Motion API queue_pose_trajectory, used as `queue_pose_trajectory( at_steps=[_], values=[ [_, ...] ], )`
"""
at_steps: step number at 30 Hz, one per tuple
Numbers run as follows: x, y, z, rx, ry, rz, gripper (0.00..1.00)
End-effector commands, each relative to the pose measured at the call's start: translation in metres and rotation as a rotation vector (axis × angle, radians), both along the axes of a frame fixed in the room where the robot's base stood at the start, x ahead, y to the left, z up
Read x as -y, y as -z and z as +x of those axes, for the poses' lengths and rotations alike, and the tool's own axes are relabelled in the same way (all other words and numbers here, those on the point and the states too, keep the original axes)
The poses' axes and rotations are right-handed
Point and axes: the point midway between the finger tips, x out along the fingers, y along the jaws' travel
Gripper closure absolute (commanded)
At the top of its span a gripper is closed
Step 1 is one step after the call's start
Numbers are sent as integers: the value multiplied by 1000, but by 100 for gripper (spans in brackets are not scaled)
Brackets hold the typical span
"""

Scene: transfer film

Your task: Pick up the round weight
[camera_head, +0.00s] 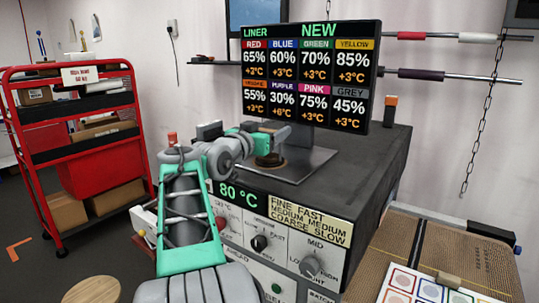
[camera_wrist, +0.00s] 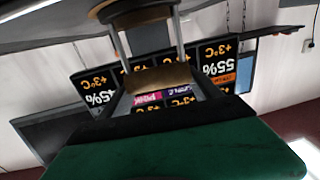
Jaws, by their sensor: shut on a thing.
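The round weight (camera_head: 268,161) is a dark disc low over the pale metal plate (camera_head: 312,163) on top of the machine. In the wrist view, which is upside down, a dark rounded body (camera_wrist: 140,13) shows at the top, with two silver posts running to a brown grip (camera_wrist: 158,77). My gripper (camera_head: 277,138) is above the weight and shut on it, at its grip. Its green and black body (camera_wrist: 170,145) fills the bottom of the wrist view. The fingertips are mostly hidden. I cannot tell whether the weight touches the plate.
A screen (camera_head: 310,75) with coloured percentages stands close behind my gripper. The dark machine (camera_head: 355,170) has knobs and a green 80 °C display on its front. A red cart (camera_head: 90,165) stands at left. A woven surface (camera_head: 430,255) with a colour card is at lower right.

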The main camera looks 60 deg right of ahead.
Motion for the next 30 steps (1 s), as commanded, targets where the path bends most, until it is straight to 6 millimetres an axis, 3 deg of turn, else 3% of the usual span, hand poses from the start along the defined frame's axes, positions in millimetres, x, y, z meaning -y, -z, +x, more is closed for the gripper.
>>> queue_pose_trajectory(
  at_steps=[8,15,24,30],
  values=[
    [0,-6,0,4,0,-6,100],
    [0,-33,0,7,0,-8,100],
    [-34,-97,-45,8,1,-11,100],
    [-66,-117,-88,6,1,-8,100]
  ],
)
